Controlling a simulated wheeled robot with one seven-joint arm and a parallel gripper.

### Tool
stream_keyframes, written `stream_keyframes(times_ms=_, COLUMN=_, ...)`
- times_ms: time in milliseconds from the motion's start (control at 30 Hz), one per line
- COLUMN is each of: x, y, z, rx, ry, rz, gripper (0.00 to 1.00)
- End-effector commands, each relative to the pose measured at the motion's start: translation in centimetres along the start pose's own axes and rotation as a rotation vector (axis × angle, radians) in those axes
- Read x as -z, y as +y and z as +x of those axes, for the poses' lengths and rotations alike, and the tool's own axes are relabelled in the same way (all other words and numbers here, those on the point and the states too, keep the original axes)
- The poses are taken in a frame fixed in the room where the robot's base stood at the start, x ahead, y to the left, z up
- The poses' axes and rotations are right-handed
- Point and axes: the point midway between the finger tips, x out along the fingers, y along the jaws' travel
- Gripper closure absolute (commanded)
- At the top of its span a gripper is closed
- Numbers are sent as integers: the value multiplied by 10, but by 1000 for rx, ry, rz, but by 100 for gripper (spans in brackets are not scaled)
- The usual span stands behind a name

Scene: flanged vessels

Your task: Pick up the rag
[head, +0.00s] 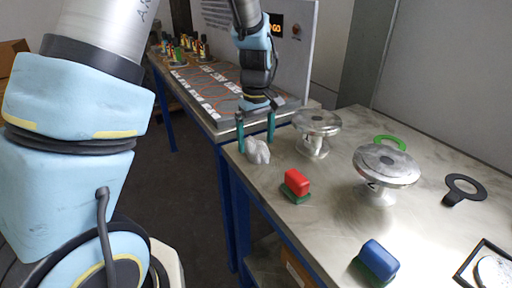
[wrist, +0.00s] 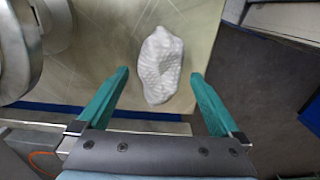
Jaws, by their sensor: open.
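The rag (head: 257,152) is a crumpled white-grey cloth on the near left corner of the metal-topped table. In the wrist view the rag (wrist: 160,65) lies just beyond my fingertips, roughly centred between them. My gripper (head: 256,130) has two teal fingers pointing down. It is open and empty, with one finger at the rag's left and one at its right in the head view. In the wrist view my gripper (wrist: 159,72) shows both fingers spread wide, apart from the rag.
A flanged metal vessel (head: 316,124) stands close right of the rag. Another flanged vessel (head: 386,166), a red block (head: 297,182), a blue block (head: 378,259), a green ring (head: 390,142) and a black ring tool (head: 464,189) are farther right. The table's blue edge is close to the rag.

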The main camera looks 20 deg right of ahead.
Motion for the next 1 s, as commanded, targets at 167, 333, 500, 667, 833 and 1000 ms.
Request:
stream_keyframes(times_ms=167, x=0, y=0, z=10, rx=-1, ry=1, rz=1, gripper=0)
stream_keyframes(times_ms=333, x=0, y=0, z=11, rx=-1, ry=1, rz=1, gripper=0)
stream_keyframes(times_ms=500, x=0, y=0, z=11, rx=-1, ry=1, rz=1, gripper=18)
stream_keyframes(times_ms=667, x=0, y=0, z=11, rx=-1, ry=1, rz=1, gripper=36)
stream_keyframes(times_ms=833, x=0, y=0, z=10, rx=-1, ry=1, rz=1, gripper=55)
stream_keyframes(times_ms=1000, x=0, y=0, z=10, rx=0, ry=1, rz=1, gripper=74)
